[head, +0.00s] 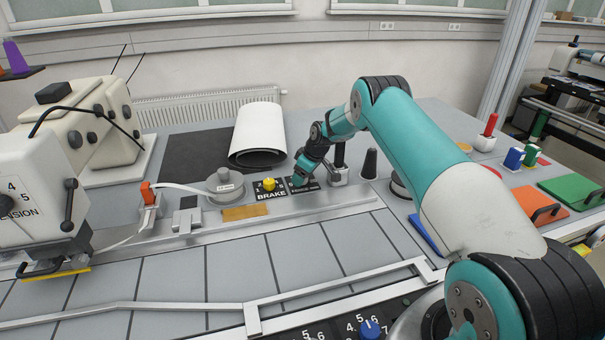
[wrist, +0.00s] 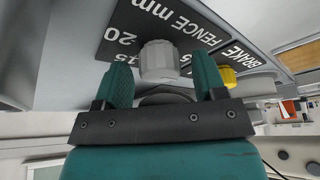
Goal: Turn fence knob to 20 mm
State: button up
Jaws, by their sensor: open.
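The fence knob (wrist: 158,62) is a light grey ribbed knob on a dark plate lettered FENCE mm (wrist: 150,25) in the wrist view. The number 20 and other figures show left of it; I cannot make out where its pointer stands. My gripper (wrist: 163,68) is open, its two teal fingers on either side of the knob, with gaps visible between them and it. In the head view my gripper (head: 300,180) is down at the small dark dial plate right of the yellow brake knob (head: 269,184), and hides the fence knob.
The yellow brake knob also shows close to the right finger in the wrist view (wrist: 227,77). A round grey part (head: 224,183) stands to the left, and a dark cone (head: 370,164) to the right. A white roll (head: 257,132) lies behind. A blue knob (head: 370,328) sits at the front.

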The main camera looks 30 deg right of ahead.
jog(key=c, duration=0.9)
